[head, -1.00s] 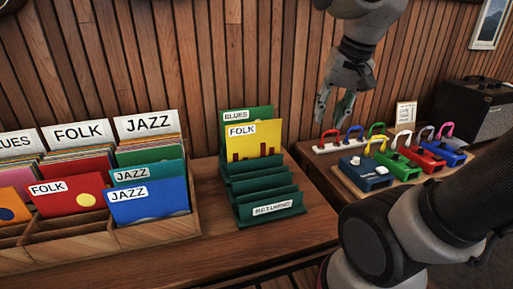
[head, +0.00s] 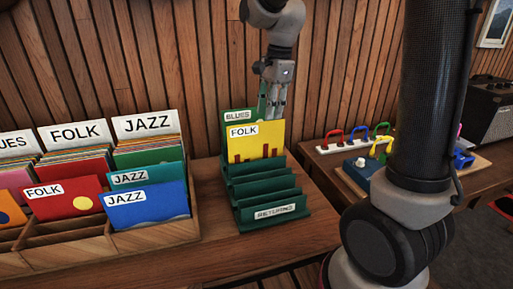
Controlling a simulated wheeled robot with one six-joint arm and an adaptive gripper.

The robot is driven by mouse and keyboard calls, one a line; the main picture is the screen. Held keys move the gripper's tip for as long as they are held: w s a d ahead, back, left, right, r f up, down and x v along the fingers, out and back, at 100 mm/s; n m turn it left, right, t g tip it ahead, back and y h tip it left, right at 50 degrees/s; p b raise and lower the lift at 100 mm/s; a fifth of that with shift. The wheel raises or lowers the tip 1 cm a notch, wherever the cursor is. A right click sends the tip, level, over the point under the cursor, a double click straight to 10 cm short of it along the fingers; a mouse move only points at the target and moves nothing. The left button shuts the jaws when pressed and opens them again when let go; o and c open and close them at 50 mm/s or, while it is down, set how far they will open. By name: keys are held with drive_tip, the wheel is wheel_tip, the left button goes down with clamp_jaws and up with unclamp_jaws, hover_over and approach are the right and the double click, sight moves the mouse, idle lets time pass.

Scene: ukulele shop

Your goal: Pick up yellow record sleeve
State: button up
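The yellow record sleeve (head: 258,141) carries a FOLK label and dark red bars. It stands upright in a slot near the back of the green RETURNS rack (head: 268,215). A green BLUES sleeve (head: 230,124) stands just behind it and is partly hidden. My gripper (head: 270,113) points down at the upper right part of the yellow sleeve, close behind or above its top edge. Its fingertips are partly hidden there, so I cannot tell whether they touch either sleeve or how far apart they are.
A wooden crate (head: 155,236) of labelled sleeves stands to the left, with red FOLK (head: 62,197) and blue JAZZ (head: 145,205) sleeves in front. Coloured pedals stand on a lower table at the right, near a black amplifier (head: 488,108). The rack's front slots are empty.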

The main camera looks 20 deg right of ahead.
sight(255, 136)
drive_tip(key=a+f, duration=0.1)
drive_tip(key=f, duration=0.2)
drive_tip(key=w+a+f+m, duration=0.1)
drive_tip(key=f, duration=0.2)
drive_tip(key=w+a+f+m, duration=0.1)
drive_tip(key=f, duration=0.3)
drive_tip(key=shift+w+a+g, duration=0.2)
drive_tip(key=shift+a+g, duration=0.1)
drive_tip(key=shift+a, duration=0.1)
clamp_jaws()
